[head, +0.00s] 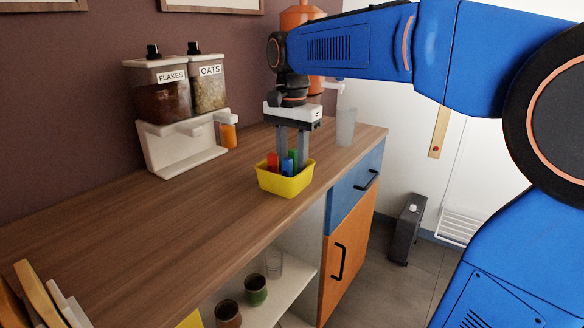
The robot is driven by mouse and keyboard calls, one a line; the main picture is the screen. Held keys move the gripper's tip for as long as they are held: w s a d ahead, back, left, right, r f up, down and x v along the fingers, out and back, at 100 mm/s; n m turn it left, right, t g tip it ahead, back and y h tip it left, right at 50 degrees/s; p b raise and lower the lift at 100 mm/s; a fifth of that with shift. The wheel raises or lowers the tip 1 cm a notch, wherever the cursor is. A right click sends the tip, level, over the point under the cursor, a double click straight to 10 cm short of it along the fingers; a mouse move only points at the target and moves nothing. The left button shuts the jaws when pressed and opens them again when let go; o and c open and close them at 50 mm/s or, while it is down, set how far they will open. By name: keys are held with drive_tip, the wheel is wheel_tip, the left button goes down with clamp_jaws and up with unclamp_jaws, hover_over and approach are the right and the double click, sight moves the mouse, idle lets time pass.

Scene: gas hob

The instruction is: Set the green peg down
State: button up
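A small yellow bin (285,184) stands on the wooden worktop near its front edge. In it a red peg (272,161) stands at the left and a blue peg (287,166) in the middle. The green peg (294,156) shows behind and right of the blue one, its lower part hidden. My gripper (292,153) points straight down over the bin, its two grey fingers reaching to the pegs. The green peg shows between the fingers, around their tips. I cannot tell whether they press on it or stand clear.
A dispenser (181,140) with flakes and oats stands on the worktop (150,235) at the left. A frosted cup (346,127) stands behind the bin. Wooden boards (38,292) lean at the near left. Cups (255,288) stand on the open shelf below. The worktop left of the bin is clear.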

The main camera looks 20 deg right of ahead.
wheel_tip(320, 180, up, 11)
drive_tip(key=shift+f, duration=0.2)
idle(0.6)
